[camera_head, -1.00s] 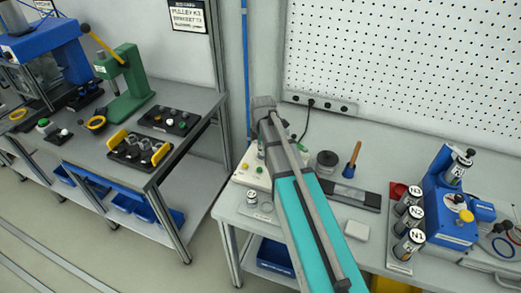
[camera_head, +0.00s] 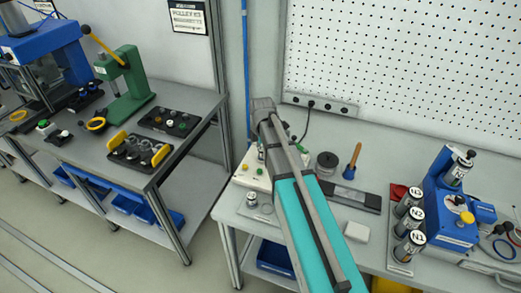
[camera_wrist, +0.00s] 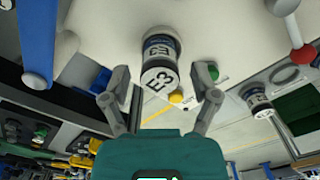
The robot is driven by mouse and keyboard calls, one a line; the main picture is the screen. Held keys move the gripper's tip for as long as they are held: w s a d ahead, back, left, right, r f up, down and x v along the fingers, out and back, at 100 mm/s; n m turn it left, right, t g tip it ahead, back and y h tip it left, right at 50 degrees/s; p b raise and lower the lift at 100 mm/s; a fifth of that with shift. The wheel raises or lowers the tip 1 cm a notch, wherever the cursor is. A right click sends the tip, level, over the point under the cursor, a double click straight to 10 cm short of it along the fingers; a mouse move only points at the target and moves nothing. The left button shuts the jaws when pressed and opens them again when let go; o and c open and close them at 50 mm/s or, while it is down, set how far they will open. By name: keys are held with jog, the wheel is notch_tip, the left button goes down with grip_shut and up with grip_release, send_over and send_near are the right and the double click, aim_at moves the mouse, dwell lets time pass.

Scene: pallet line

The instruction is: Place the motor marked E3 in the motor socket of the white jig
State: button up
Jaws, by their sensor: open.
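The motor marked E3 (camera_wrist: 160,68) is a dark and silver cylinder with a white label end facing the wrist camera. It lies between the spread fingers of my gripper (camera_wrist: 165,88), which is open, with gaps visible on both sides. A pale surface with a yellow knob (camera_wrist: 176,98) and a green knob (camera_wrist: 212,72) shows beside it. In the head view the white jig (camera_head: 243,176) stands at the left end of the right bench, partly hidden by my arm. I cannot tell whether E3 is seated in its socket. My gripper is hidden in the head view.
Another motor (camera_head: 252,199) stands near the jig's front. Several N-marked motors stand by a blue device (camera_head: 450,218) on the right. A black round container (camera_head: 327,163), an orange-handled tool (camera_head: 352,160) and a dark tray (camera_head: 350,196) lie behind my arm.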

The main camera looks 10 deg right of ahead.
aim_at(262, 149)
jog(key=shift+r, duration=0.2)
notch_tip(262, 149, up, 12)
jog(key=p, duration=1.2)
jog(key=shift+s+f, duration=0.1)
dwell(0.6)
jog(key=s+m, duration=1.7)
jog(key=m, duration=0.3)
jog(key=shift+s+a, duration=0.1)
dwell(0.5)
